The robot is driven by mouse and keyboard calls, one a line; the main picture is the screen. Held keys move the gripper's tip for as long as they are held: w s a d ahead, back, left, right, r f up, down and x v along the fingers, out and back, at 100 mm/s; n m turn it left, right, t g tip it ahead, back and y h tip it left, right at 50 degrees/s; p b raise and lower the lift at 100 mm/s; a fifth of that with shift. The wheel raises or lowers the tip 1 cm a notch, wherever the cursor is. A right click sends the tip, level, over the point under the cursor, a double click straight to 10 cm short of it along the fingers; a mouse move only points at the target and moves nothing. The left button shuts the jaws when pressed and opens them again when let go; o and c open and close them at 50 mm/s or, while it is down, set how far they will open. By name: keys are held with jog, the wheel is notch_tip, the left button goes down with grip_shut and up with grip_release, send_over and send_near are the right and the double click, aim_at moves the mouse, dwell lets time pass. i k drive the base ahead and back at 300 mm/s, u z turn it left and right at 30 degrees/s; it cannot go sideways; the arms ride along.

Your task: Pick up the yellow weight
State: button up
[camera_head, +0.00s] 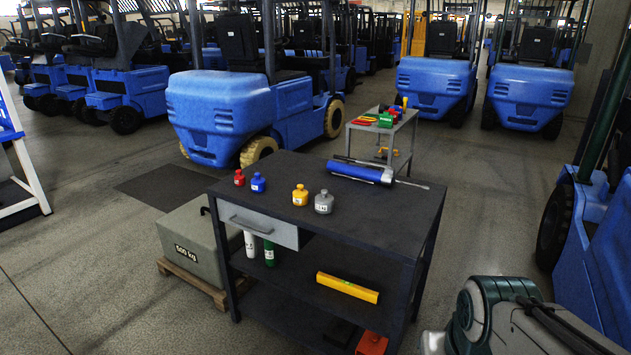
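The yellow weight (300,197) stands upright on the dark top of the workbench (370,220). It is small, with a knob on top and a pale label on its front. A grey weight (323,203) stands close to its right. A blue weight (258,183) and a red weight (239,178) stand to its left, with a gap between. Part of my arm shows at the bottom right, apart from the bench. My gripper is not in view, and nothing touches the yellow weight.
A blue cylindrical tool (355,171) lies at the bench's back. A yellow level (347,288) lies on the lower shelf. A grey 500 kg block (190,240) on a pallet stands left. A tool cart (382,140) and forklifts (220,110) stand behind. The bench top's front right is clear.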

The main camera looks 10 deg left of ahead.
aim_at(301, 196)
jog(key=i, duration=0.45)
jog(key=u, duration=1.45)
jog(key=i, duration=1.9)
jog(key=z, duration=1.6)
